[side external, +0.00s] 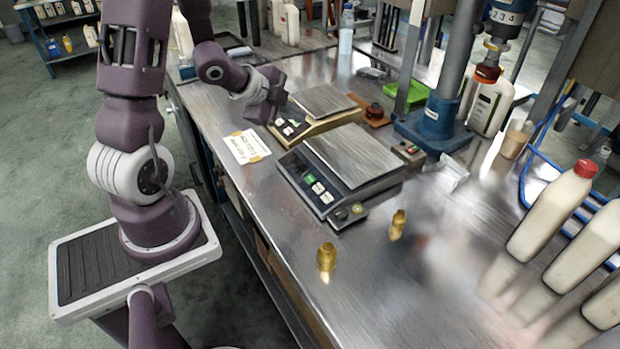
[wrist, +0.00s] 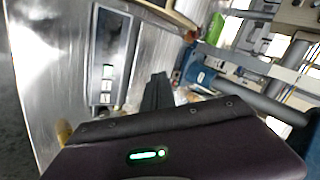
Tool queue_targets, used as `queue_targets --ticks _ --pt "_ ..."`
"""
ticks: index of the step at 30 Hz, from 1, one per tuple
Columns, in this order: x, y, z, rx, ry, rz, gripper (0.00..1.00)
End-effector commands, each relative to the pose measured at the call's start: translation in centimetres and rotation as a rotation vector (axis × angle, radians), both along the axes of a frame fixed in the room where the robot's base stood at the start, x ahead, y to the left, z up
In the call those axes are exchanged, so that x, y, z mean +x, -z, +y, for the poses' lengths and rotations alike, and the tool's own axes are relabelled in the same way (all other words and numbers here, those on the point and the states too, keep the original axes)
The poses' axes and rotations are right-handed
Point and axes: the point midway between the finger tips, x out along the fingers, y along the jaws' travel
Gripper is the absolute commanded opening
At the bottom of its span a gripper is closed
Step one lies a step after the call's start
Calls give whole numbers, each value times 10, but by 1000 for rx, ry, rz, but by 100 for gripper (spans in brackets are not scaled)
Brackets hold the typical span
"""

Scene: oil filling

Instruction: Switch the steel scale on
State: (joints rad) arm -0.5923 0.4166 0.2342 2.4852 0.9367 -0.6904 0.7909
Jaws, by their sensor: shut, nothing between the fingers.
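The steel scale (side external: 352,158) is the nearer of two scales on the metal table, with a flat steel plate and a dark grey body. Its front panel (side external: 318,189) has pale buttons, a small green patch and a dark knob at one end. In the wrist view its panel (wrist: 113,55) shows at the upper left. My gripper (side external: 272,119) is shut and empty, beside the front panel of the farther, tan-bodied scale (side external: 323,122), apart from the steel scale's panel. In the wrist view the dark fingers (wrist: 158,92) show; their contact with anything cannot be told.
Two brass pieces (side external: 326,257) (side external: 398,224) stand in front of the steel scale. A paper label (side external: 247,146) lies left of the scales. A blue-based column (side external: 433,128) stands behind them. White bottles (side external: 550,212) line the right.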

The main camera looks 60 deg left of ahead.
Motion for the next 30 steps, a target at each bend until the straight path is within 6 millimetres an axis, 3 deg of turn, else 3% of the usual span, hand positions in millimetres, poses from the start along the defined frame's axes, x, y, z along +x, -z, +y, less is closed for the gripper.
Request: queue_targets --ticks 1,3,6,12,23,30 --pt "-7 22 -1 -26 72 -8 0" --pt "-15 40 -10 -66 175 -62 0" --pt "-27 51 -24 -132 270 -155 0" --pt "-41 49 -37 -206 328 -285 0" --pt "-41 48 -38 -210 334 -299 0" --pt "-32 72 -39 -213 335 -297 0"
